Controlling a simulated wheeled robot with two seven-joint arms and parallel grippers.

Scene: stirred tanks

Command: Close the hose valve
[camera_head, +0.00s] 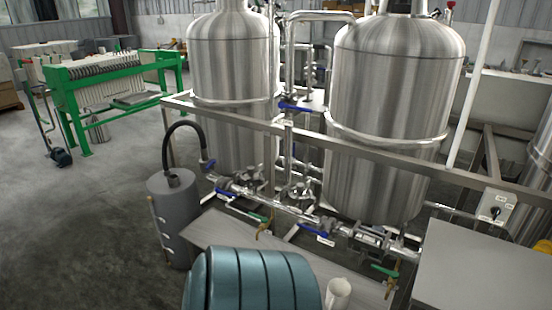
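A black hose (178,128) arches up out of the grey cylindrical vessel (175,210) at the left front and comes down to the pipework by the left tank. At its lower right end is a valve with a blue lever handle (207,166), which I take for the hose valve. The handle looks tilted, and I cannot tell from this view whether the valve is open or closed. Neither of my grippers is in view, and nothing touches the handle.
Two steel tanks (233,85) (390,110) stand behind a metal frame rail. Other blue levers (228,229) and green levers (385,271) sit on the low pipes. A teal ribbed drum-like object (252,282) fills the bottom centre.

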